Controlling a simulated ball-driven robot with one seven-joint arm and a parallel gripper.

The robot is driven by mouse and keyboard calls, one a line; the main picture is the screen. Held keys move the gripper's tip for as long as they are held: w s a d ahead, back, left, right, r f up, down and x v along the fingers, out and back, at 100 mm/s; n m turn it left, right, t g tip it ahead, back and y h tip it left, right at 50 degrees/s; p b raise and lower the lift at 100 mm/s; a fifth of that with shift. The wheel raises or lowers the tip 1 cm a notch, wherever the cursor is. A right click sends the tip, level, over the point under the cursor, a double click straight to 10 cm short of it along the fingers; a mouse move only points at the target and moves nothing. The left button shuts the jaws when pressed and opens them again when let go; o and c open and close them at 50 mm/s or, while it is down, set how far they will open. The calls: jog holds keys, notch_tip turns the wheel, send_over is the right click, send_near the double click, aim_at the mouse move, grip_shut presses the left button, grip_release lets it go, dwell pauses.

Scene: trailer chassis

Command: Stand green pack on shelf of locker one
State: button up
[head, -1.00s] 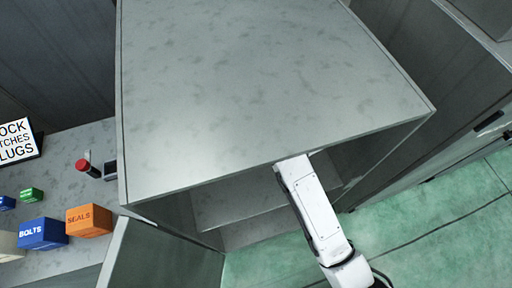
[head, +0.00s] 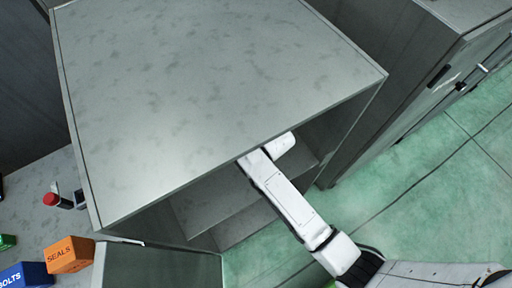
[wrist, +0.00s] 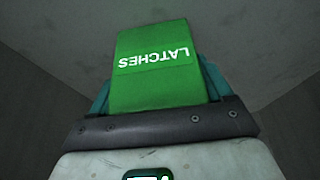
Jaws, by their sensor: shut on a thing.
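The green pack (wrist: 152,75), marked LATCHES, shows in the wrist view with its lettering upside down. My gripper (wrist: 155,88) is shut on it, with teal fingers at its two sides. Grey walls or panels surround the pack in that view; I cannot tell whether it touches a surface. In the head view a grey locker (head: 215,95) stands open at the front, and my white arm reaches into it under the top edge. An inner shelf (head: 210,205) shows in part. The locker's top hides my gripper and the pack in the head view.
The open locker door (head: 160,270) stands at the lower left. Left of it, a grey bench holds an orange SEALS box (head: 70,254), a blue BOLTS box (head: 25,276) and a red-capped item (head: 50,199). More grey lockers (head: 440,80) stand right. The green floor between is clear.

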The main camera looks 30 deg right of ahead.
jog(key=shift+f, duration=0.1)
jog(key=o, duration=1.1)
jog(key=shift+o, duration=0.2)
jog(key=v, duration=1.2)
jog(key=s+d+f+g, duration=0.1)
jog(key=s+d, duration=0.3)
jog(key=s, duration=0.5)
jog(key=s+d+f+g, duration=0.2)
jog(key=s+d, duration=0.2)
jog(key=s, duration=0.6)
jog(key=shift+f+m+p, duration=0.25)
jog(key=shift+m+p, duration=0.05)
jog(key=shift+p, duration=0.05)
